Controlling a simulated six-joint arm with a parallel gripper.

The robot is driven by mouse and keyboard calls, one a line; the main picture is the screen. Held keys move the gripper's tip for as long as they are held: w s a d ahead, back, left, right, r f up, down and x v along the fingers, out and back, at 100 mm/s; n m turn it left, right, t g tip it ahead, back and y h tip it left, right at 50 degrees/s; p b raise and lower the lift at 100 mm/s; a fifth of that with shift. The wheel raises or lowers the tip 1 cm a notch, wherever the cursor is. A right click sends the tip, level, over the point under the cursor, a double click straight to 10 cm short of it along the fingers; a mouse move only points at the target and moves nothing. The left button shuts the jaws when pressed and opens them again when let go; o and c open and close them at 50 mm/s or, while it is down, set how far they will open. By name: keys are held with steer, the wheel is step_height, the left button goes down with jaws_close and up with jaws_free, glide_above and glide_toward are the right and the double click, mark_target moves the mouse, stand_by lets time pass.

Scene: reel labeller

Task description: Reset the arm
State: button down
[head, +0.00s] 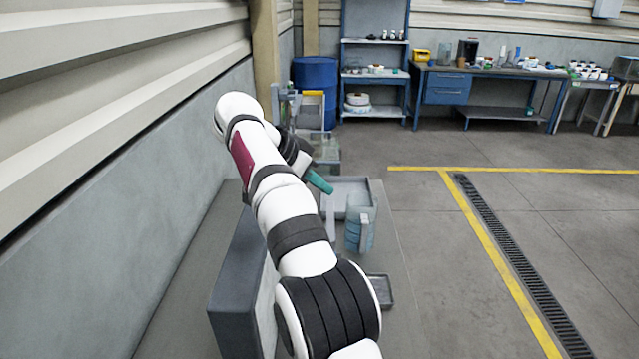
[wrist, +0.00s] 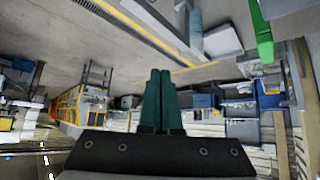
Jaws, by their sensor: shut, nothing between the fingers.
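My arm is white with black joint bands and reaches away over the grey bench (head: 395,285) in the head view. My gripper (head: 328,189) shows there as a green tip, just above a grey tray (head: 352,188). In the wrist view my gripper (wrist: 160,75) shows two dark green fingers side by side, shut with nothing between them. The wrist view is tilted and looks out across the room.
A bluish clear container (head: 358,232) stands in front of the tray, and a small dark tray (head: 380,290) lies nearer. A grey box (head: 236,285) stands left of my arm. A wall runs along the left. Open floor (head: 460,270) lies to the right.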

steer(key=s+d+f+n+g+y, duration=0.2)
steer(key=s+d, duration=0.3)
steer(key=s, duration=0.5)
steer(key=s+d+f+n+g+y, duration=0.15)
steer(key=s+d, duration=0.25)
steer(key=s, duration=0.6)
steer(key=s+f+y, duration=0.1)
steer(key=s+f, duration=0.2)
steer(key=s, duration=0.4)
steer(key=s+a+f+g+y, duration=0.1)
steer(key=s+f, duration=0.3)
steer(key=s, duration=0.4)
steer(key=s+f+g+y, duration=0.1)
steer(key=s+f+y, duration=0.1)
steer(key=s, duration=0.5)
steer(key=shift+s+a+f, duration=0.3)
steer(key=shift+f, duration=0.6)
